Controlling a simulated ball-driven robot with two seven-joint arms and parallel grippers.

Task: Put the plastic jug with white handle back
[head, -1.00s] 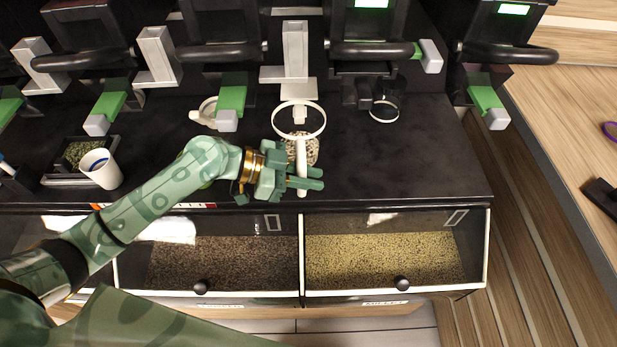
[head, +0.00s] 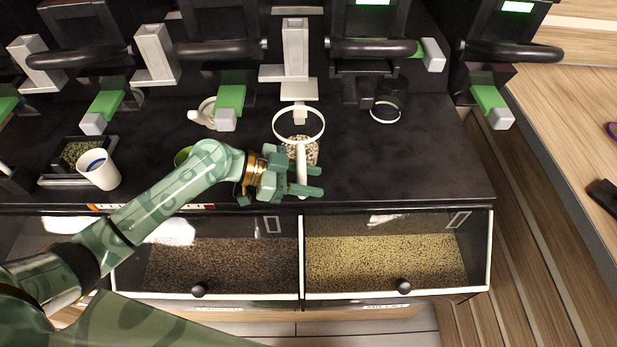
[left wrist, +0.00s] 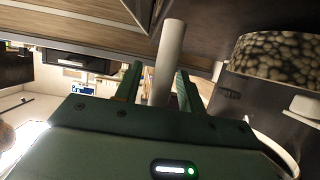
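The plastic jug (head: 312,153) stands on the dark counter below a machine's spout, with pale speckled beans in it and a white ring rim (head: 298,122). Its white handle (head: 301,158) points toward me. My left gripper (head: 308,181) is at the handle, one finger on each side, with a small gap showing. In the left wrist view the handle (left wrist: 168,60) stands between the two fingers (left wrist: 160,88), and the jug's bean-filled body (left wrist: 278,55) is at the right. My right gripper is not in view.
Black machines with green-and-grey levers (head: 230,103) line the back. A white cup (head: 98,169) stands at the left, another jug (head: 203,113) behind my arm. Bean drawers (head: 385,262) are below the front edge.

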